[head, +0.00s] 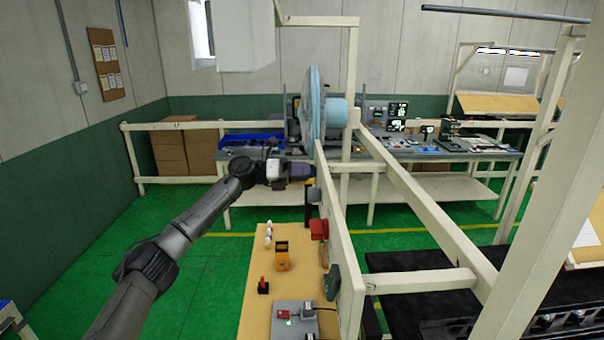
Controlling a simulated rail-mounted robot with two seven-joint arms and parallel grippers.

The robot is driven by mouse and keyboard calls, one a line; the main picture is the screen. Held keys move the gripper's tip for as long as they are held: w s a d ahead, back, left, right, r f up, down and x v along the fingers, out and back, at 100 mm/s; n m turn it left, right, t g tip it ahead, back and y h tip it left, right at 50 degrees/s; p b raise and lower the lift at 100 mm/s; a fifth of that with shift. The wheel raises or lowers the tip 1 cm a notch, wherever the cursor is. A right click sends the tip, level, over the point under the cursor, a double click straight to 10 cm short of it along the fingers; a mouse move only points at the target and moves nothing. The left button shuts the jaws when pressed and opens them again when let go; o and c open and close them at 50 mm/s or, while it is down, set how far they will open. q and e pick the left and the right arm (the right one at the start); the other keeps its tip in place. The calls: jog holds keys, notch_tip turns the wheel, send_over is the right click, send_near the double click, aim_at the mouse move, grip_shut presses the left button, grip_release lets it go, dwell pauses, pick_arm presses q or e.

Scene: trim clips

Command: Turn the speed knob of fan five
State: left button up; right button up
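A light blue fan (314,104), seen nearly edge-on, is mounted on a cream wooden frame in the middle of the head view. I cannot make out a number on it or its speed knob. My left arm reaches in from the lower left. My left gripper (308,171) is just below the fan, close to the frame's left side. Its fingertips are small and dark against the frame, so I cannot tell if they are open, shut or touching anything. My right gripper is not in view.
Cream beams and a side board (341,245) stand right of my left gripper. Below is a wooden table (254,300) with an orange device (282,262) and a red switch box (318,229). A workbench (450,151) stands behind. Green floor at left is clear.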

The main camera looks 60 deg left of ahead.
pick_arm(q)
jog(key=shift+o, duration=1.2)
jog(key=b+v, duration=1)
jog(key=v, duration=0.3)
jog(key=shift+s+a+b, duration=0.15)
jog(key=shift+s+b, duration=0.2)
jog(key=shift+b, duration=0.05)
